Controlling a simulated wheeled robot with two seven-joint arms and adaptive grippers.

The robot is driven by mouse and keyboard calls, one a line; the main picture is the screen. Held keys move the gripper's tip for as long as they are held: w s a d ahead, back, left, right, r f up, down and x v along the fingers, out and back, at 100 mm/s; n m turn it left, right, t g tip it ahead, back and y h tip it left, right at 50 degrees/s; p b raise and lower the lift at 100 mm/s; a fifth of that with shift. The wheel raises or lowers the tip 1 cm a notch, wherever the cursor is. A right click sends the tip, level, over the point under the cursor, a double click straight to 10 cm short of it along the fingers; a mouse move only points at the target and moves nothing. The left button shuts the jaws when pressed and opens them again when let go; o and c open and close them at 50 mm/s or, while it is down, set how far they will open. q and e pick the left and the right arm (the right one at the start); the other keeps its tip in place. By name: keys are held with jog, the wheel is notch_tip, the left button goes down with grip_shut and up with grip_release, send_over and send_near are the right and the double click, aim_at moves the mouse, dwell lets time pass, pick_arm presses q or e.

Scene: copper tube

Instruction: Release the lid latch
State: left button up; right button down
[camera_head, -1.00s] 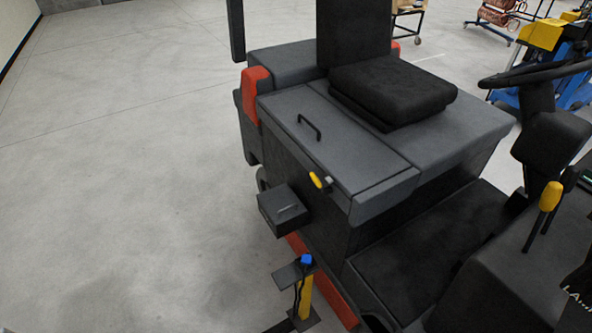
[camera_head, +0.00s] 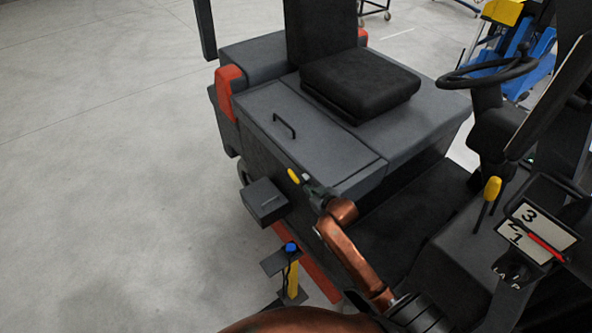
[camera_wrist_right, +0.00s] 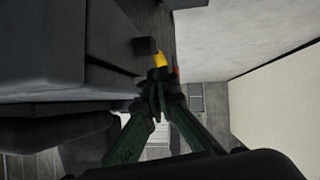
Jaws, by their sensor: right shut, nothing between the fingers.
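The lid latch, with a yellow handle (camera_head: 293,175), sits on the dark side wall of the vehicle, just under the front edge of the grey lid (camera_head: 335,150). The lid is down and has a black bar handle (camera_head: 285,126). My right gripper (camera_head: 309,182) is at the latch, just right of the yellow handle, and hides the latch's base. In the right wrist view my right gripper (camera_wrist_right: 158,76) has its fingertips together, right at the yellow handle (camera_wrist_right: 160,60). I cannot tell whether they touch. My left gripper is not in view.
A black box (camera_head: 265,202) juts from the side wall below the latch. A yellow post with a blue top (camera_head: 291,247) stands lower down. The seat (camera_head: 360,84), steering wheel (camera_head: 487,72) and yellow-knobbed lever (camera_head: 492,188) are to the right. The floor at left is clear.

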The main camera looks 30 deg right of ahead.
send_near(292, 173)
jog(key=shift+t, duration=0.4)
jog(key=p+x, duration=0.2)
jog(key=x, duration=0.3)
jog(key=shift+w, duration=0.2)
jog(key=shift+w+f, duration=0.15)
jog(key=shift+f, duration=0.3)
